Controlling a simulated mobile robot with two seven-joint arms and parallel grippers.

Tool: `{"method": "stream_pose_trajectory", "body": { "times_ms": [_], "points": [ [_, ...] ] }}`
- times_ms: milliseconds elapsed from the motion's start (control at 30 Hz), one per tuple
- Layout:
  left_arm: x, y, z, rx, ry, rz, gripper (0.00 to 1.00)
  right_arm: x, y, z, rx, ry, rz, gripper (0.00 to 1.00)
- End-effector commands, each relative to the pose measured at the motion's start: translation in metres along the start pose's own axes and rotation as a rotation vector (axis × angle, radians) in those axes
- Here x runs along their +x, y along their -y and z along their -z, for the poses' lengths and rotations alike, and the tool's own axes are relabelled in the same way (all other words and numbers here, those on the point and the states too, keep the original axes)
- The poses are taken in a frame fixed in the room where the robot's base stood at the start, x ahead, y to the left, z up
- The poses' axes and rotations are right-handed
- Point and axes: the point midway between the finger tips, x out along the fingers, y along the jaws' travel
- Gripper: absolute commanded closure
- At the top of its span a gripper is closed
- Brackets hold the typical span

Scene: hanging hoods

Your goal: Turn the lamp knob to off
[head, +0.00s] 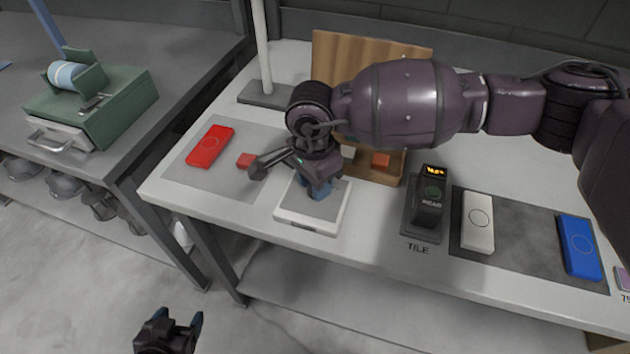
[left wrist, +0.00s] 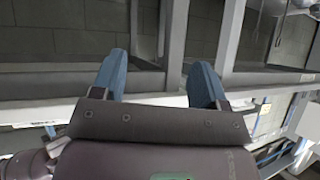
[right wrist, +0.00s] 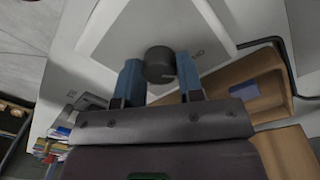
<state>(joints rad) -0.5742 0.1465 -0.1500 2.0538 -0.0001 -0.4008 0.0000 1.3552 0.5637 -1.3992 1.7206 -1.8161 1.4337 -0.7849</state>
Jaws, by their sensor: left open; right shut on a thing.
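A white square box (head: 310,222) stands on the light bench. In the right wrist view, the white box's face (right wrist: 120,38) carries a dark round knob (right wrist: 158,62), with a small printed mark beside it. My right gripper (head: 321,190) is over the box and shut on the knob, one blue finger on each side. The head view hides the knob behind the gripper. No lamp head is in sight. My left gripper (head: 172,328) is open and empty, low in front of the bench; its spread fingers also show in the left wrist view (left wrist: 158,76).
A red block (head: 209,146) and small red piece (head: 246,160) lie left on a grey mat. A wooden holder (head: 345,50) and pole (head: 262,45) stand behind. A black reader (head: 428,205), white block (head: 478,222) and blue block (head: 578,247) are right.

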Motion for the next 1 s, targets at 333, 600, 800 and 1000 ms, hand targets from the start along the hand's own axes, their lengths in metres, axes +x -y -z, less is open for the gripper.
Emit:
{"method": "stream_pose_trajectory", "body": {
  "times_ms": [333, 600, 800, 1000],
  "points": [
    [0.0071, -0.0012, 0.0041, 0.008, -0.011, -0.006, 0.33, 0.0006, -0.0001, -0.0007, -0.165, -0.007, -0.001, 0.89],
    [0.008, -0.0015, 0.0025, 0.007, -0.009, -0.006, 0.33, -0.0003, -0.0002, -0.0007, -0.202, -0.009, 0.0, 0.89],
    [0.0066, -0.0013, 0.0003, 0.007, -0.004, -0.005, 0.33, -0.0006, -0.0002, -0.0006, -0.203, -0.01, 0.0, 0.89],
    [0.0056, -0.0017, -0.0015, 0.004, -0.001, -0.004, 0.33, -0.0006, -0.0002, -0.0006, -0.203, -0.01, 0.0, 0.56]
  ]
}}
